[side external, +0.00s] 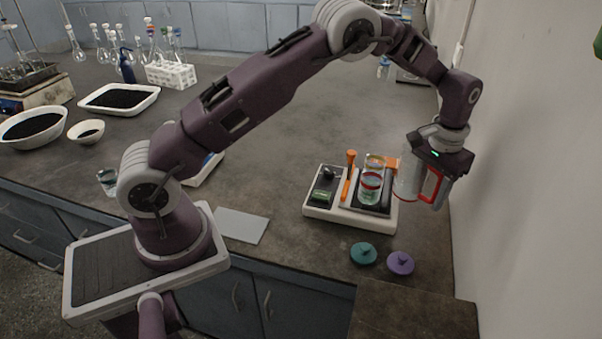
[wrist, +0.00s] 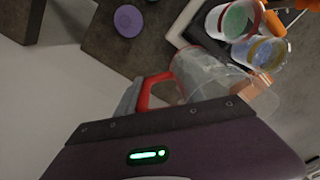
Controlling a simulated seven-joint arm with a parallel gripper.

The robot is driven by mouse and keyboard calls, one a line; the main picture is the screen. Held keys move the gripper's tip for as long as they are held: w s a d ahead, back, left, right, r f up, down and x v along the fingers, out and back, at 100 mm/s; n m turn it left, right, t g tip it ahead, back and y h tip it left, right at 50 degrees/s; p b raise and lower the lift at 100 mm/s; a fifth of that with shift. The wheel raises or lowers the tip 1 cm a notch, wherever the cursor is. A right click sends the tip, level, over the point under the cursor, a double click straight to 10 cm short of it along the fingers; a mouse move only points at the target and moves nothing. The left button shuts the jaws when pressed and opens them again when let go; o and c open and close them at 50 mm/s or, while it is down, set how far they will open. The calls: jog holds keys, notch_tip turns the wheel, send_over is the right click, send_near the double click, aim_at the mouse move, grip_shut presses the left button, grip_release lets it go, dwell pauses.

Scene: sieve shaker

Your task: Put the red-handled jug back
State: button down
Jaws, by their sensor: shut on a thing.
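The red-handled jug (side external: 408,176) has a clear, pale body and a red handle (side external: 431,184). It is at the right of the sieve shaker in the side view. My gripper (side external: 440,192) points down and is shut on the handle. The jug looks roughly upright; whether its base touches the counter I cannot tell. In the wrist view the jug body (wrist: 203,72) and red handle (wrist: 150,92) show beside my gripper (wrist: 127,108), with the jug's mouth toward the camera. The jaws partly hide the handle.
The white-based shaker (side external: 318,212) holds two clear jars (side external: 370,187) with coloured contents and orange clamp parts (side external: 349,172). A teal lid (side external: 363,254) and a purple lid (side external: 400,263) lie in front. A wall (side external: 530,170) stands close on the right.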

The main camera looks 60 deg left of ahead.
notch_tip(320, 180, up, 11)
jog(key=s+a+n, duration=0.2)
jog(key=s+a, duration=0.1)
jog(key=a, duration=0.7)
jog(key=s+a+n, duration=0.2)
jog(key=a, duration=0.7)
jog(key=s+a+n, duration=0.4)
jog(key=s+a, duration=1.1)
jog(key=s, duration=0.1)
notch_tip(320, 180, down, 21)
jog(key=shift+d+f, duration=0.15)
jog(key=c, duration=0.7)
grip_release()
jog(key=shift+f, duration=0.1)
